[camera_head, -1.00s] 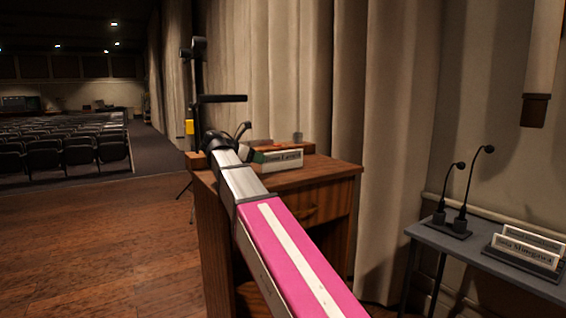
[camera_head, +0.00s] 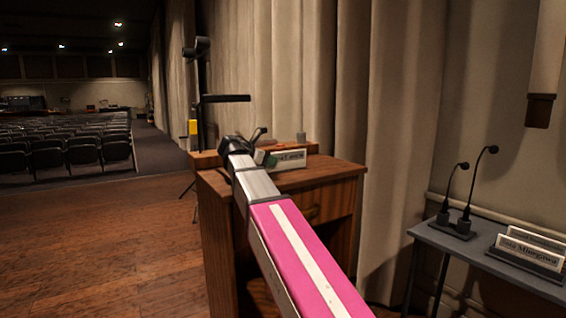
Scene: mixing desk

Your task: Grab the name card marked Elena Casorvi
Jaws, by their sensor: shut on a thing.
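A white name card (camera_head: 289,158) is at the top of the wooden cabinet, its lettering facing me but too small and blurred to read in full; it looks to end in "Casorvi". My gripper (camera_head: 262,152) is at the card's left end, at the far end of my pink and silver arm. It is shut on the card; the fingers are mostly hidden behind my wrist. A small green piece shows at the card's left end. I cannot tell whether the card's lower edge touches the cabinet top.
The wooden cabinet (camera_head: 332,172) stands before a beige curtain (camera_head: 400,130). A small grey cup (camera_head: 301,137) is behind the card. A grey side table (camera_head: 425,232) at right holds microphones (camera_head: 464,212) and other name cards (camera_head: 528,252). Open wooden floor lies left.

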